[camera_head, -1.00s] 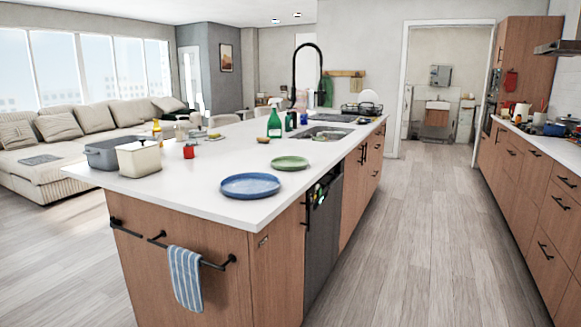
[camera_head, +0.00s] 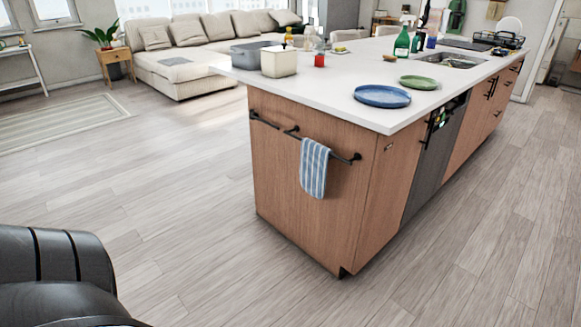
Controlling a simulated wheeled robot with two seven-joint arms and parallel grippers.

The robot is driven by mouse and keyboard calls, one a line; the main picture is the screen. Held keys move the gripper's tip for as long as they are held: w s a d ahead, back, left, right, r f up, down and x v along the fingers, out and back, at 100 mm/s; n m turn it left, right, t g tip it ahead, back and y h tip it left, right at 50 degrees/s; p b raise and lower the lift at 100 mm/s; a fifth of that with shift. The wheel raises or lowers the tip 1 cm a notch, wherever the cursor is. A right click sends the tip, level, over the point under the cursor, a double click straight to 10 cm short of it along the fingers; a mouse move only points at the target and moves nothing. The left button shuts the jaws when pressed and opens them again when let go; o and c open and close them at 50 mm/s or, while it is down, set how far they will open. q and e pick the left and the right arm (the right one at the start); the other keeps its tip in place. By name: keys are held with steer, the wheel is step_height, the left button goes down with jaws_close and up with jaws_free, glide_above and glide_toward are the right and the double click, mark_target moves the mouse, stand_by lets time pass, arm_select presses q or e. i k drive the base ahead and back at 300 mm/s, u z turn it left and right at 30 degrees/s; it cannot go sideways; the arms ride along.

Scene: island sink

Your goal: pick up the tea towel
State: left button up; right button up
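The tea towel (camera_head: 314,168) is blue with white stripes. It hangs folded over a black rail (camera_head: 343,157) on the wooden end panel of the island. It hangs free, with nothing of mine touching it. A dark, rounded part of mine fills the lower left corner of the head view, well apart from the towel. Neither of my grippers shows in the head view.
The island (camera_head: 301,222) has a white top with a blue plate (camera_head: 382,96), a green plate (camera_head: 419,82), a grey bin (camera_head: 254,53) and a cream container (camera_head: 279,62). The wooden floor (camera_head: 168,200) before and left of it is clear. A sofa (camera_head: 197,50) stands behind.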

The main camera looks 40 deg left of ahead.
mark_target(314, 157)
steer(key=u, duration=0.15)
steer(key=i, duration=0.45)
steer(key=z, duration=1.05)
steer(key=i, duration=3.3)
steer(key=u, duration=3.75)
steer(key=i, duration=0.45)
steer(key=u, duration=0.1)
